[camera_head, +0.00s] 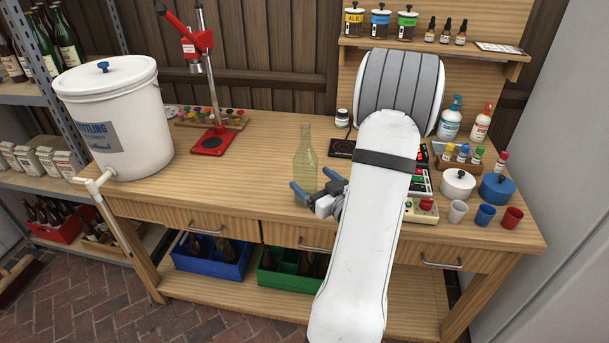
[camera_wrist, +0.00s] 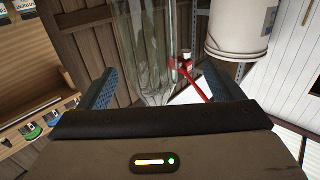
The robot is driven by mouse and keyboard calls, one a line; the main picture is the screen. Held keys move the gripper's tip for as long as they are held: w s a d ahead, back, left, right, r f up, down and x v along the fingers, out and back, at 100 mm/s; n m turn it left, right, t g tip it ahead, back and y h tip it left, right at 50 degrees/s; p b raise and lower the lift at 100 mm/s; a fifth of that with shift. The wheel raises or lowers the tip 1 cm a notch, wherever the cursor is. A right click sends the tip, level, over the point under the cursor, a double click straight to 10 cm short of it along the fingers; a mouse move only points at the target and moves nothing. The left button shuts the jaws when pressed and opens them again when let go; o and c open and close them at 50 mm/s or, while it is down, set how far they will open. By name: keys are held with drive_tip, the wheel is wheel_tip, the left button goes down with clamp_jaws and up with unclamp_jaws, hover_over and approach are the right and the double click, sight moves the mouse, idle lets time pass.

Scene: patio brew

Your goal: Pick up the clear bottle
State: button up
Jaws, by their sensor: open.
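The clear bottle (camera_head: 306,168) stands upright on the wooden workbench (camera_head: 262,150), left of my arm. It is see-through with a faint yellow-green tint and looks empty. My gripper (camera_head: 318,190) is at the bottle's lower part, with its blue fingers spread. In the wrist view the bottle (camera_wrist: 147,45) rises between the two open blue fingers of my gripper (camera_wrist: 158,88), with space showing on both sides. I cannot tell whether either finger touches the glass.
A red bottle capper (camera_head: 211,140) and a white bucket (camera_head: 118,115) stand to the left. A cap tray (camera_head: 240,124) is behind. To the right are a white pot (camera_head: 457,184), a blue pot (camera_head: 497,189), small cups and coloured vials. The bench front left of the bottle is clear.

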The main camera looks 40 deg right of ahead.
sight(306, 169)
drive_tip(key=w, duration=0.2)
drive_tip(key=w+d+p, duration=0.1)
drive_tip(key=w, duration=0.2)
drive_tip(key=shift+w+d+f+p, duration=0.25)
drive_tip(key=shift+w+d+p, duration=0.05)
drive_tip(key=shift+c, duration=0.5)
drive_tip(key=c, duration=1.2)
drive_tip(key=shift+r, duration=0.2)
